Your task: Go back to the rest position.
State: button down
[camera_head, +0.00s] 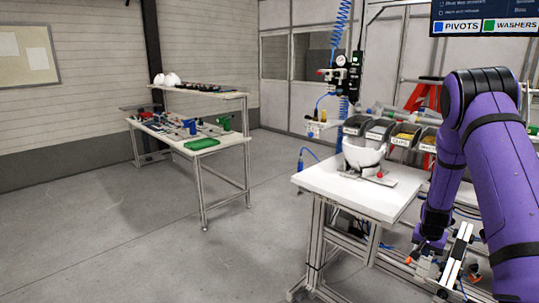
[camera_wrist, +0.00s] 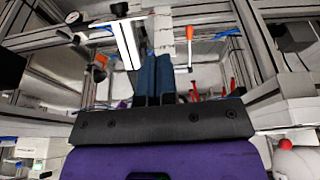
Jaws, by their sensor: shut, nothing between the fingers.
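My gripper (camera_wrist: 153,80) shows in the wrist view as two dark blue fingers side by side, closed together with nothing between them. In the head view my purple arm bends at the right and reaches down beside the white workbench (camera_head: 345,190); the fingers are hard to make out there. A white helmet shell (camera_head: 362,156) sits in a metal holder (camera_head: 378,177) on that bench, to the left of my arm. A rounded white object with a red spot (camera_wrist: 296,160) shows at the lower right of the wrist view; I cannot tell what it is.
Labelled bins (camera_head: 403,136) line the back of the bench. Aluminium frame parts (camera_head: 455,255) stand close to my wrist. A red stepladder (camera_head: 424,95) is behind. A second table (camera_head: 200,145) with tools stands at the left, with open floor (camera_head: 150,240) in front.

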jog(key=s+a+r+n+t+y, duration=0.1)
jog(key=s+a+r, duration=0.2)
jog(key=a+r, duration=0.5)
jog(key=s+a+r+n, duration=0.2)
jog(key=s+a+r, duration=0.15)
jog(key=r, duration=0.85)
jog(key=s+a+r+n+t+y, duration=0.1)
jog(key=s+a+r, duration=0.2)
jog(key=a+r, duration=0.55)
jog(key=s+a+r+n, duration=0.2)
jog(key=s+a+r, duration=0.2)
jog(key=s, duration=0.8)
jog(key=s+a+r+n+t, duration=0.1)
jog(key=s+a+r+n, duration=0.2)
jog(key=s+r, duration=0.5)
jog(key=s+a, duration=0.1)
jog(key=s, duration=0.4)
jog(key=shift+y, duration=0.3)
